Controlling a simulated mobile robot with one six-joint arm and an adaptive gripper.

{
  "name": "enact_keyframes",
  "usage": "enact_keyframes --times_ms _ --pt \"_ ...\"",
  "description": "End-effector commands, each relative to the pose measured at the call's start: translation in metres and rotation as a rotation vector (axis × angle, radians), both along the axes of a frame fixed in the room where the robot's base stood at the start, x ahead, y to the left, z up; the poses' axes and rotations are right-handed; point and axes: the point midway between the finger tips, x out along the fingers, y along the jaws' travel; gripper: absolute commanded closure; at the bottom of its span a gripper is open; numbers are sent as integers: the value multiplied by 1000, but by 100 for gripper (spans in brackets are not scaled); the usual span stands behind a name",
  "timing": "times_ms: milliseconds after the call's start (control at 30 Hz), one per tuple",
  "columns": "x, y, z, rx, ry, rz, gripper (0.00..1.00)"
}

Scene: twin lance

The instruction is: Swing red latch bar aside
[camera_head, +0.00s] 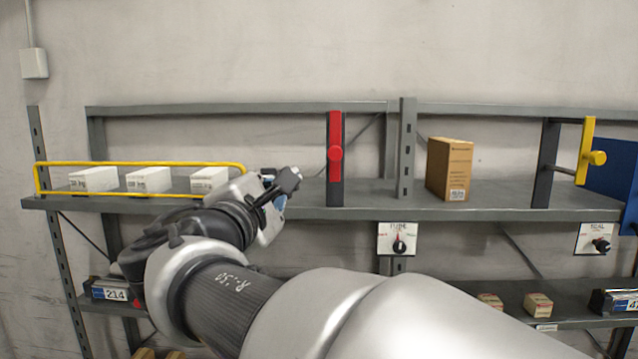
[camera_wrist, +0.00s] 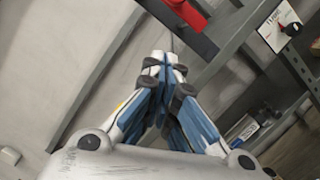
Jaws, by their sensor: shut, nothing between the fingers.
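The red latch bar (camera_head: 335,150) stands upright against a dark post on the upper shelf, with a round red knob (camera_head: 336,154) at its middle. In the wrist view the red latch bar (camera_wrist: 186,12) shows at the top, slanted and partly cut off by the frame edge. My gripper (camera_head: 289,179) is left of and a little below the knob in the head view, apart from the bar. In the wrist view my gripper (camera_wrist: 163,58) has its fingertips together with nothing between them.
A yellow rail (camera_head: 140,164) guards several white boxes at left. A cardboard box (camera_head: 449,169) stands right of the bar. A yellow latch (camera_head: 587,150) is at far right. A knob panel (camera_head: 398,239) hangs below the shelf (camera_head: 380,205).

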Motion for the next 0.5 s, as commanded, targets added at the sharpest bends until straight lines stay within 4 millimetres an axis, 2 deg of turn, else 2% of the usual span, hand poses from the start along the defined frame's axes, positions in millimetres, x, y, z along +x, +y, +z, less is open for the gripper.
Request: enact_keyframes --times_ms 33,133,300,500 --pt "11 -4 3 -1 0 -6 100" --pt "27 -11 6 0 0 -3 100" --pt "23 -33 17 1 -1 -2 100" --pt "23 -42 20 -1 0 1 100"
